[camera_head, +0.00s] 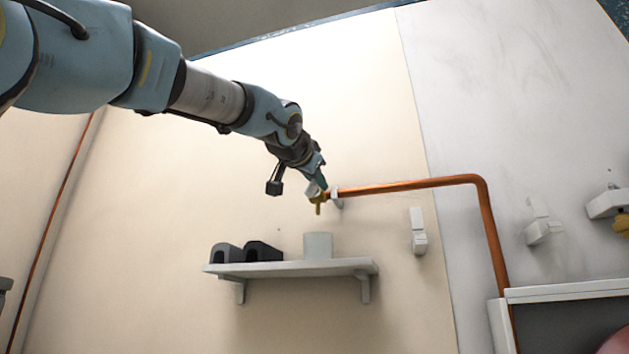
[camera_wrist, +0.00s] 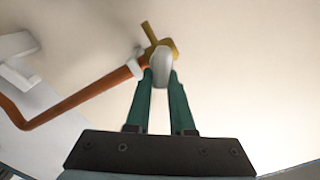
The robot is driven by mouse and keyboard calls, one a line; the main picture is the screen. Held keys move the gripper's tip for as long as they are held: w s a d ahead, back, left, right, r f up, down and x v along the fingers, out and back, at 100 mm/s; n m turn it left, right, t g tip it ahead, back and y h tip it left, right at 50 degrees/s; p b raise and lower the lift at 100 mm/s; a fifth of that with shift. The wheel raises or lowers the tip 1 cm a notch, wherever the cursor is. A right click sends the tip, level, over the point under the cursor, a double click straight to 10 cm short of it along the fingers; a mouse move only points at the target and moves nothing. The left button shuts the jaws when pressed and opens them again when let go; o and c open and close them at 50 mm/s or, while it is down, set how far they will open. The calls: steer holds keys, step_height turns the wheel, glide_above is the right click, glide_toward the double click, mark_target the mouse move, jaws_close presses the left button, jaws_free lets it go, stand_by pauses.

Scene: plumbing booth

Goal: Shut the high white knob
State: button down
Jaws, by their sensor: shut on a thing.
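The high white knob (camera_wrist: 160,66) shows in the wrist view as a pale rounded handle on a brass valve (camera_wrist: 169,45). The valve sits at the end of a copper pipe (camera_wrist: 90,90). My gripper (camera_wrist: 161,78) has its two green fingers on either side of the knob, shut on it. In the head view my gripper (camera_head: 318,182) reaches the valve from the upper left. The brass spout (camera_head: 319,206) points down there. The knob is mostly hidden by the fingers in the head view, and its exact turn is hard to tell.
A white shelf (camera_head: 300,268) below holds two dark arched pieces (camera_head: 246,252) and a pale cylinder (camera_head: 318,245). A white wall fitting (camera_head: 418,231) is to the right. The copper pipe bends down at the right beside a white-framed box (camera_head: 565,293).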

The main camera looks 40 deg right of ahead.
steer(key=m, duration=0.4)
steer(key=f+m, duration=0.1)
steer(key=m, duration=0.1)
steer(key=shift+s+d+m+p, duration=0.2)
steer(key=shift+s+m+p, duration=0.05)
steer(key=shift+m+p, duration=0.1)
steer(key=m, duration=0.2)
steer(key=m+p, duration=0.1)
steer(key=m, duration=0.1)
steer(key=shift+f+m, duration=0.25)
steer(key=shift+f, duration=0.2)
steer(key=c, duration=0.8)
jaws_free()
steer(key=shift+s, duration=0.1)
steer(key=b+v, duration=0.3)
steer(key=v, duration=0.7)
steer(key=shift+s+a, duration=0.15)
steer(key=shift+a, duration=0.2)
